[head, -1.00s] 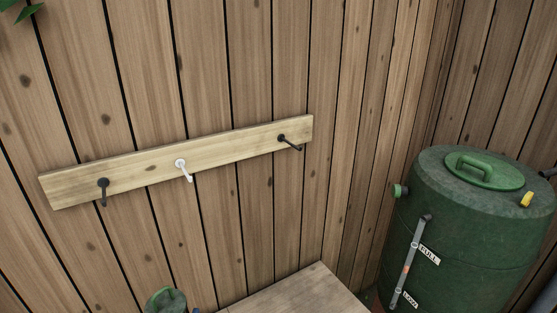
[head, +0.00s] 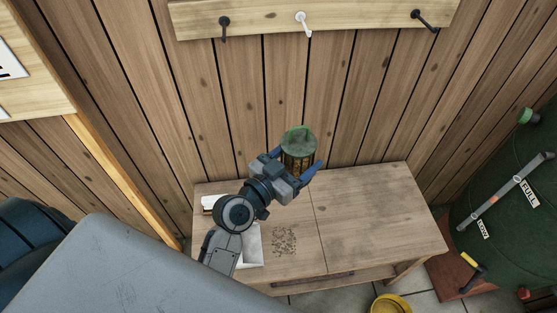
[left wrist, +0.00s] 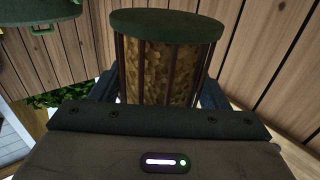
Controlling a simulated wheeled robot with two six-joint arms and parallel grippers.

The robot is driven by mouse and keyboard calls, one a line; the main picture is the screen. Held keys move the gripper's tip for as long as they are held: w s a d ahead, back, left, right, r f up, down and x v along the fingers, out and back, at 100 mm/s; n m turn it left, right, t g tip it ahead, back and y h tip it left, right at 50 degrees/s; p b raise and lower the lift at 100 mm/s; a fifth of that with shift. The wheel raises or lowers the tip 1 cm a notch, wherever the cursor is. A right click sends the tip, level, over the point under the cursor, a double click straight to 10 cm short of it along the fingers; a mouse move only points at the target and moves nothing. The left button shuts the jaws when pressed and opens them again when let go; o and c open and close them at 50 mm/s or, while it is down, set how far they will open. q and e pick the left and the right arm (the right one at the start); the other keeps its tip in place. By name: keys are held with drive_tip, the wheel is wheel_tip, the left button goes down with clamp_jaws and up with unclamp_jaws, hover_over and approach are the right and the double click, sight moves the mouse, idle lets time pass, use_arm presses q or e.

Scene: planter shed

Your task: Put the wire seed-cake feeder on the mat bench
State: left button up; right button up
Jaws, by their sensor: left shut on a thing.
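The wire seed-cake feeder (head: 299,150) has a green round lid, dark upright bars and golden-brown chunky filling. My left gripper (head: 297,163) is shut around its sides and holds it upright near the plank wall, over the back of a wooden bench (head: 372,205). Whether its base touches the bench is hidden by my gripper. In the left wrist view the feeder (left wrist: 165,62) fills the middle, between my gripper's fingers (left wrist: 160,92). No mat is plain on this bench, so I cannot tell whether it is the mat bench. My right gripper is not in view.
Hooks (head: 303,22) line a rail above. A green water barrel (head: 505,215) stands right. A yellow bowl (head: 391,305) is on the floor.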

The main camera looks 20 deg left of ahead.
use_arm(q)
drive_tip(key=w+d+r+m+g+h, duration=0.2)
drive_tip(key=w+d+m+g+h, duration=0.15)
drive_tip(key=d+g+h, duration=0.2)
drive_tip(key=w+d+r+m+g+h, duration=0.25)
drive_tip(key=d+m+g+h, duration=0.2)
drive_tip(key=d, duration=0.25)
drive_tip(key=s+a+f+n+t+y, duration=0.1)
drive_tip(key=a+f+n+t+y, duration=0.2)
drive_tip(key=a, duration=0.1)
drive_tip(key=s+a+f+n+t+y, duration=0.1)
drive_tip(key=a+f+n+t+y, duration=0.2)
drive_tip(key=a+t+y, duration=0.1)
drive_tip(key=s+a+f+n+t+y, duration=0.2)
drive_tip(key=a+f+t+y, duration=0.1)
drive_tip(key=a+y, duration=0.1)
drive_tip(key=shift+a+f+n, duration=0.25)
drive_tip(key=shift+a+n, duration=0.15)
drive_tip(key=shift+a, duration=0.15)
drive_tip(key=s+a+r+n+t+y, duration=0.1)
drive_tip(key=s+a+r+n+y, duration=0.2)
drive_tip(key=s+a+y, duration=0.2)
drive_tip(key=shift+a, duration=0.15)
drive_tip(key=shift+s, duration=0.1)
